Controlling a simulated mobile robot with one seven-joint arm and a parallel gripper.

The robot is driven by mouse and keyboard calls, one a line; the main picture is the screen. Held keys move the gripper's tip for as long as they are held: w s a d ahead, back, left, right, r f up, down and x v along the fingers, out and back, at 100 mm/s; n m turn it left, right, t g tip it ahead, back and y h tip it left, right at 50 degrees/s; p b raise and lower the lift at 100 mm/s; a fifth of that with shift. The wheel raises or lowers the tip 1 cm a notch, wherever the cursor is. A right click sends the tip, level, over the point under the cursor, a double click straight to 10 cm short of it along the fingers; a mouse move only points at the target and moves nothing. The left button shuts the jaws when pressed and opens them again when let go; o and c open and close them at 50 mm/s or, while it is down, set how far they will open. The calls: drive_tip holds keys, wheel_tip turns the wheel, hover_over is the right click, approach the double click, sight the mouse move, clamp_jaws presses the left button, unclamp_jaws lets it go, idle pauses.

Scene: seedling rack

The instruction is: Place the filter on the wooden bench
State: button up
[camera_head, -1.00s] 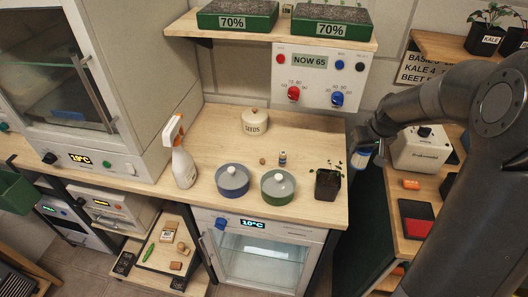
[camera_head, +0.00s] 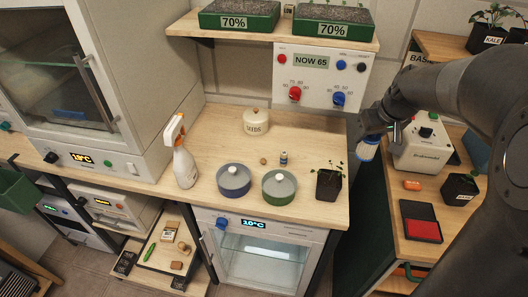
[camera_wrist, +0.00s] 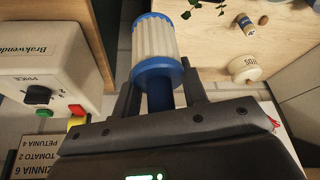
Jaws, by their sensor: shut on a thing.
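The filter (camera_wrist: 155,42) is a white pleated cylinder with a blue base and stem. My gripper (camera_wrist: 157,92) is shut on its blue stem in the wrist view. In the head view the filter (camera_head: 367,149) hangs from my gripper (camera_head: 371,132), just right of the right edge of the wooden bench (camera_head: 225,130). The filter is apart from the bench and over the gap between it and the right-hand counter.
On the bench are a seeds jar (camera_head: 256,122), a spray bottle (camera_head: 182,160), a blue pot (camera_head: 233,181), a green pot (camera_head: 279,187), a small vial (camera_head: 283,158) and a potted seedling (camera_head: 328,183). The bench's back right is clear. A white device (camera_head: 420,147) stands right.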

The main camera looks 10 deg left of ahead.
drive_tip(key=w+a+f+n, duration=0.1)
drive_tip(key=w+a+n, duration=0.1)
drive_tip(key=a, duration=1.3)
drive_tip(key=w+a+f+n+g+y, duration=0.1)
drive_tip(key=w+a, duration=0.2)
drive_tip(key=a, duration=1.3)
drive_tip(key=w+a+f+n, duration=0.2)
drive_tip(key=a, duration=1.3)
drive_tip(key=shift+w+a+f, duration=0.1)
drive_tip(key=shift+a+f, duration=0.05)
drive_tip(key=shift+f, duration=2.2)
drive_tip(key=shift+a+f, duration=0.1)
drive_tip(key=shift+f, duration=2.2)
drive_tip(key=shift+f, duration=0.1)
drive_tip(key=o, duration=1)
drive_tip(key=shift+c, duration=0.2)
drive_tip(key=v, duration=1.2)
drive_tip(key=shift+d, duration=0.2)
